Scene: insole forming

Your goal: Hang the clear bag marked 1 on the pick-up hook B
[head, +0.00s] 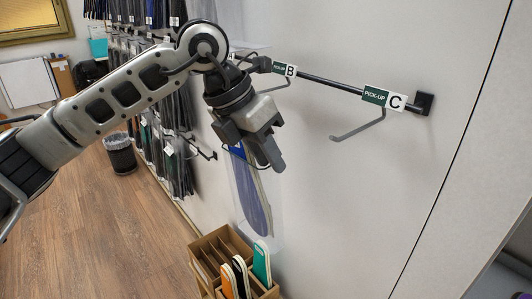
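A clear bag (256,205) with a blue insole inside hangs below my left gripper (256,148). A blue and white tag shows at its top; I cannot read a number on it. My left gripper points down and appears shut on the bag's top edge, though the fingers partly hide the grip. The pick-up hook B (276,88) sticks out from a dark rail under the sign B (290,71). The gripper and bag are below and left of this hook, and the wrist partly covers the rail near it. My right gripper is not in view.
Pick-up hook C (358,128) is empty, to the right on the same rail (335,82). A wooden box (205,245) with several upright insoles stands below the bag. Racks of hanging bags (180,165) line the wall behind my arm. A dark bin (121,155) stands on the floor.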

